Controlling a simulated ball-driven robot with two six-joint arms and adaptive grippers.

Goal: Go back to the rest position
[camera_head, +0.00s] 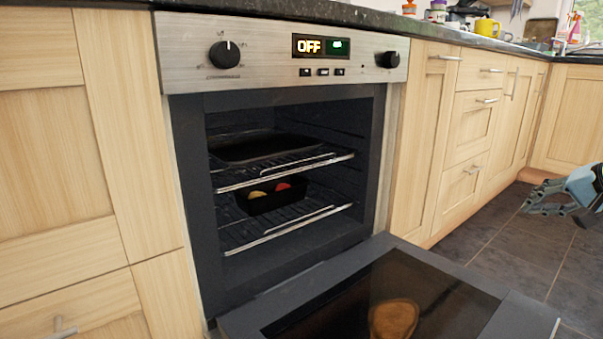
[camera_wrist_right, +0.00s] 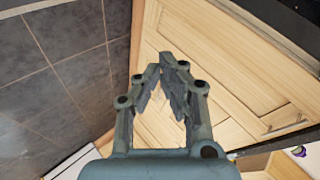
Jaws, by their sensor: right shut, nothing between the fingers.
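My right gripper (camera_head: 545,198) is at the right edge of the head view, in the air over the dark tiled floor and well clear of the oven. In the right wrist view my right gripper (camera_wrist_right: 163,68) has its fingers together at the tips with nothing between them. The left gripper is in neither view. The oven (camera_head: 280,150) stands open in the middle of the head view. Its door (camera_head: 535,318) is folded down, with a brown round shape showing on its dark glass. The display reads OFF.
Inside the oven, a dark tray (camera_head: 262,147) sits on the upper rack, and a dark pan (camera_head: 272,200) with yellow and red items sits on the lower rack. Wooden cabinets (camera_head: 422,130) flank the oven. The counter (camera_head: 330,12) holds several items, including a yellow mug (camera_head: 487,27).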

